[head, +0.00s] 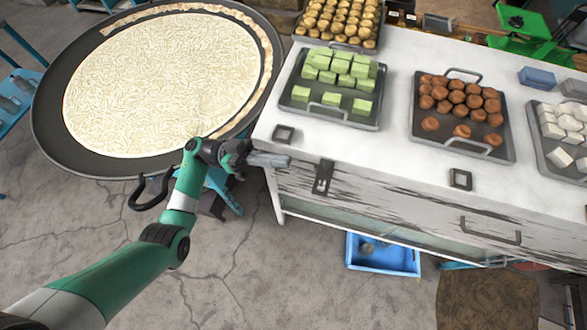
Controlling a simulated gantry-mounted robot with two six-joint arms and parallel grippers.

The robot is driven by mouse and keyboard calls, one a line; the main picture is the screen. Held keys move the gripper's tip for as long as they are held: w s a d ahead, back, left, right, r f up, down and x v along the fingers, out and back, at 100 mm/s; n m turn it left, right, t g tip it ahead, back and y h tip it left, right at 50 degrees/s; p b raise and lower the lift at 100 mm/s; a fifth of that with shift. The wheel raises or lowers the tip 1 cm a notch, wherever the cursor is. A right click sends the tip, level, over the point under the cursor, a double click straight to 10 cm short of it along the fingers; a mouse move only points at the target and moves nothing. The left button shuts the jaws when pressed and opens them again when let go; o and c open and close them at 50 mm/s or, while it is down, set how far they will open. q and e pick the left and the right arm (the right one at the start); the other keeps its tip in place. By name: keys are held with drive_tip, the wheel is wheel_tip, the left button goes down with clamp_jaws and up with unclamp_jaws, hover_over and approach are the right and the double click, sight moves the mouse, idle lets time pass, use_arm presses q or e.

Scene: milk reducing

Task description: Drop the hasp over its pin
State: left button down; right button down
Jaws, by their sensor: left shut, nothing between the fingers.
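The hasp (323,177) is a dark metal strap on the upper front of the white worn chest (390,197). It runs from just under the top's edge down the front face. Its pin is too small to make out, so I cannot tell whether the hasp sits over it. My left gripper (284,160) is shut and empty at the chest's left front corner. It is to the left of the hasp and apart from it. My right gripper does not show.
Trays of green blocks (300,111), brown pieces (420,147) and white cubes (560,172) stand on the chest. A wide pan (50,130) of pale food is at left. A blue bin (415,264) lies below the chest. The floor in front is mostly clear.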

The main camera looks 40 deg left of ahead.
sight(325, 174)
use_arm(q)
drive_tip(key=a, duration=0.1)
drive_tip(key=a+f+n+t, duration=0.1)
drive_tip(key=f+t, duration=0.1)
drive_tip(key=shift+s+a+y, duration=0.3)
drive_tip(key=shift+a+y, duration=0.1)
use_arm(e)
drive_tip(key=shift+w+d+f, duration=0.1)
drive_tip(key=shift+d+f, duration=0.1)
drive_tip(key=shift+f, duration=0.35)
use_arm(q)
drive_tip(key=w+d, duration=0.3)
drive_tip(key=d, duration=0.5)
drive_tip(key=shift+w+d+f+b, duration=0.25)
drive_tip(key=shift+d+f+b, duration=0.1)
drive_tip(key=shift+d, duration=0.05)
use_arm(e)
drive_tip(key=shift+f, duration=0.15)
